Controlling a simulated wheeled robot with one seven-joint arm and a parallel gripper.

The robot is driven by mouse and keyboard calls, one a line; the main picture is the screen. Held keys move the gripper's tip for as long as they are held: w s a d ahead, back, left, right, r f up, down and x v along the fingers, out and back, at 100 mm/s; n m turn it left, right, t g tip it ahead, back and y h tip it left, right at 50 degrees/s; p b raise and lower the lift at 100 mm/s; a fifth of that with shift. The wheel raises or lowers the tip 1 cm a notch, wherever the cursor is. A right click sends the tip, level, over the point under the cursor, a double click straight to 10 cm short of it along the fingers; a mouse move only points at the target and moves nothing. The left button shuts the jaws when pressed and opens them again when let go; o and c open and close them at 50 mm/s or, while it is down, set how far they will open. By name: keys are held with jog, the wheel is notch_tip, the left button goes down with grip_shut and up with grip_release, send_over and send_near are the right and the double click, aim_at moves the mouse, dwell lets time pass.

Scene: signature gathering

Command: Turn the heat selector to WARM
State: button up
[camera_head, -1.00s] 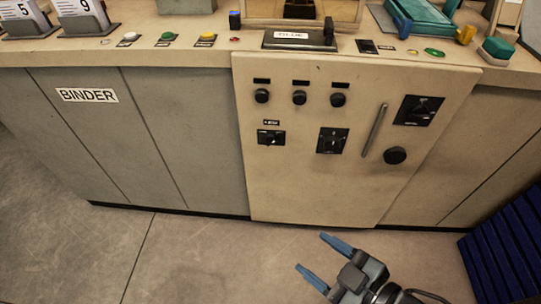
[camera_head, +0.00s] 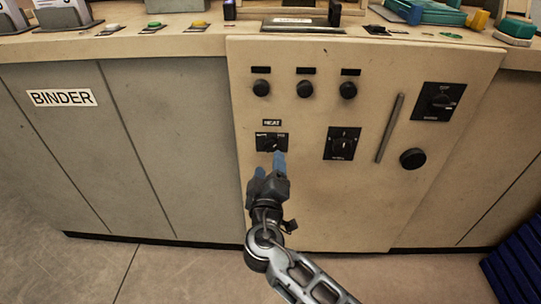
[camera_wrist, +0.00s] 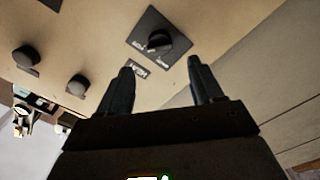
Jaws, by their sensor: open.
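The heat selector (camera_head: 270,143) is a small dark knob on a black plate, under a "HEAT" label (camera_head: 271,123), on the beige front panel. It also shows in the wrist view (camera_wrist: 158,41), ahead of and between the fingertips. My gripper (camera_head: 270,165) is just below the selector, with its blue fingers pointing up toward the panel. In the wrist view my gripper (camera_wrist: 161,72) is open with nothing between its fingers. The knob appears just beyond the tips; whether they touch the plate cannot be told.
Three round black knobs (camera_head: 304,89) sit in a row above. The grey "BINDER" cabinet (camera_head: 140,150) is left. A blue slatted object (camera_head: 515,255) stands lower right.

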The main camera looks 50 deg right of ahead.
aim_at(271, 148)
jog(key=x, duration=0.6)
jog(key=shift+w+d, duration=0.2)
jog(key=shift+d, duration=0.15)
jog(key=shift+c, duration=0.2)
jog(key=c, duration=1)
